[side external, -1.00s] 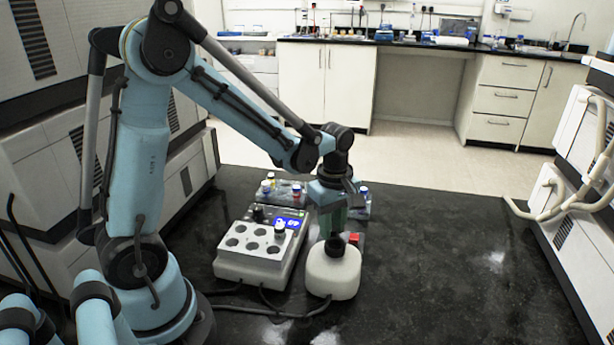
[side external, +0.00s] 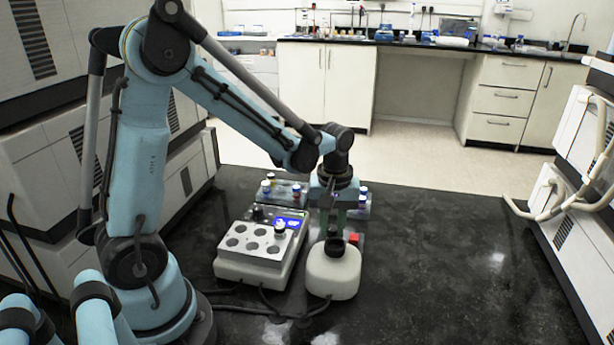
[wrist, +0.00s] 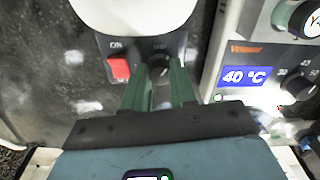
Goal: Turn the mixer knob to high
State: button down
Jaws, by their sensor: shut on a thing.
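The mixer (side external: 333,274) is a white rounded body with a black top, standing right of the heating block. In the wrist view the white part of the mixer (wrist: 135,10) is at the top, with a grey control panel (wrist: 107,46) beside it. That panel has a red switch (wrist: 119,69) marked ON and a dark knob (wrist: 159,71). My gripper (wrist: 158,77) points down at the panel, its two green fingers shut on the knob from both sides. In the side view the gripper (side external: 336,229) is behind the mixer's black top, which hides the knob. The knob's pointer and setting cannot be read.
The heating block (side external: 255,247) stands left of the mixer, with a capped vial in one well and a lit display; the wrist view reads 40 °C. Racks with capped vials (side external: 283,190) stand behind. Cables lie in front. The dark bench is clear to the right.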

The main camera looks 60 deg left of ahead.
aim_at(332, 229)
jog(key=m, duration=0.5)
jog(key=shift+m, duration=0.3)
jog(key=m, duration=0.5)
jog(key=shift+m, duration=0.3)
jog(key=c, duration=0.9)
grip_release()
jog(key=shift+r, duration=0.15)
notch_tip(332, 229, up, 12)
jog(key=shift+s, duration=0.1)
